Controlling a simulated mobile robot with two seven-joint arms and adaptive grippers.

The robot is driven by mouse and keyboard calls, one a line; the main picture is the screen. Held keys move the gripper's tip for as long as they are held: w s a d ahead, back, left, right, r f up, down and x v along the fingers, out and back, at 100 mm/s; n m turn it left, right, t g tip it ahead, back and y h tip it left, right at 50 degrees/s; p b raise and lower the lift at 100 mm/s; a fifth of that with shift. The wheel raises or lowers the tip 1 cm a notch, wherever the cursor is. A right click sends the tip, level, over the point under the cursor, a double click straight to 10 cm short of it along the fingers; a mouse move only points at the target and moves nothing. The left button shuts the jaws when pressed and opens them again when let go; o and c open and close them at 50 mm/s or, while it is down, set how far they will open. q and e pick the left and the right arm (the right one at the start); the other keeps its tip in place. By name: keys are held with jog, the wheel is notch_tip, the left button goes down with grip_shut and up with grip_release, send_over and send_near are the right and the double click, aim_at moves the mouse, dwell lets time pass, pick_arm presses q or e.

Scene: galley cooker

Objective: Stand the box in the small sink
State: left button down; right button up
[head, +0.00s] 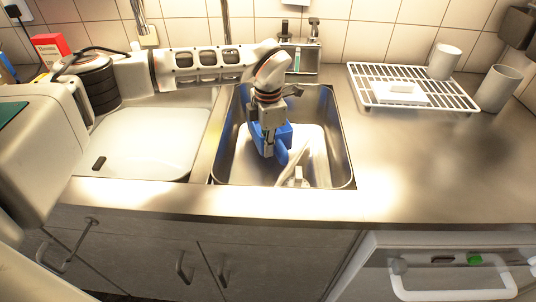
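A red and white box (50,48) stands upright at the back left of the counter, behind my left arm. The steel sink (345,160) is in the middle, with a white tub or board (312,145) inside it. My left gripper (272,148) reaches down into this sink, well to the right of the red box. Blue parts show at its finger end; I cannot tell whether they are fingers or a held thing, so its opening is unclear. A pale, thin item (296,165) lies in the sink beside it. My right gripper is not in view.
A white board (145,145) lies left of the sink, under my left arm.

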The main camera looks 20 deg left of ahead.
pick_arm(q)
notch_tip(320, 180, down, 3)
jog(key=shift+r, duration=0.1)
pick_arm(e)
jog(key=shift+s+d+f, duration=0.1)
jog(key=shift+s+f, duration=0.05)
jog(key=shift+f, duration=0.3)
pick_arm(q)
jog(key=c, duration=2.7)
grip_release()
jog(key=o, duration=0.4)
